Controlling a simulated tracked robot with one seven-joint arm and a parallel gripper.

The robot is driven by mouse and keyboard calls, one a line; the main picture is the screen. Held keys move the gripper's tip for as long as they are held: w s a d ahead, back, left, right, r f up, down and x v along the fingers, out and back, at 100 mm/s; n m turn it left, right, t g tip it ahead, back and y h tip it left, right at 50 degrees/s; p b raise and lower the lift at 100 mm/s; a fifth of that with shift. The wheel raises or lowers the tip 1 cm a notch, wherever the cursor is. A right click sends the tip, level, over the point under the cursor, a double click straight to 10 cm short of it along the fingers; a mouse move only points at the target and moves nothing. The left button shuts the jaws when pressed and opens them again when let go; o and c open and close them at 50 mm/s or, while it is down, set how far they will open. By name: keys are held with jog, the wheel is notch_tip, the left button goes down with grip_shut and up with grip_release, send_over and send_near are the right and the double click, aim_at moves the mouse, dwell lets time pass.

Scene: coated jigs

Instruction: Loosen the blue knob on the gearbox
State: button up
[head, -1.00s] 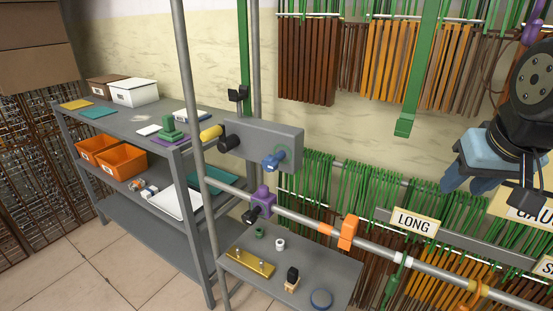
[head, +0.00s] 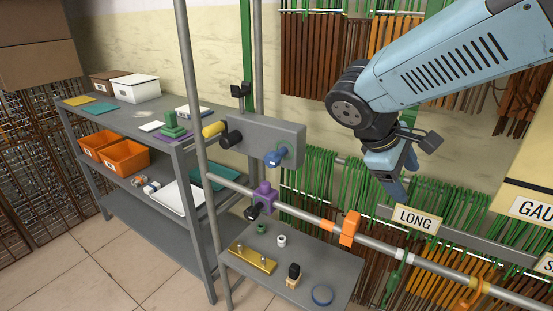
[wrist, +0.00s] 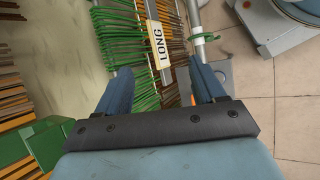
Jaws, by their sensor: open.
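The gearbox (head: 252,136) is a grey box fixed on the upright pipes in the middle of the head view. The blue knob (head: 274,158) sits on its front face near the right end. My gripper (head: 403,177) hangs to the right of the gearbox, well apart from the knob, with its fingers pointing down. In the wrist view my gripper (wrist: 160,78) shows two blue fingers spread apart with nothing held between them. The knob and gearbox cannot be made out in the wrist view.
A horizontal pipe (head: 313,224) carries a purple clamp (head: 264,195) and an orange clamp (head: 349,229) below the gearbox. A black knob (head: 231,139) and yellow cylinder (head: 213,129) are at its left. A small grey table (head: 330,272) stands below. Green rods hang behind.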

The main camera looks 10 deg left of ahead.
jog(key=w+a+f+n+t+h, duration=0.1)
jog(key=w+a+n+t+h, duration=0.2)
jog(key=a+n, duration=0.35)
jog(key=n+t+y, duration=0.3)
jog(key=n+t, duration=0.8)
send_near(270, 164)
jog(key=shift+m, duration=0.25)
jog(key=x, duration=1.3)
jog(key=shift+a, duration=0.15)
jog(key=shift+c, duration=0.2)
jog(key=c, duration=0.9)
jog(key=shift+c, duration=0.3)
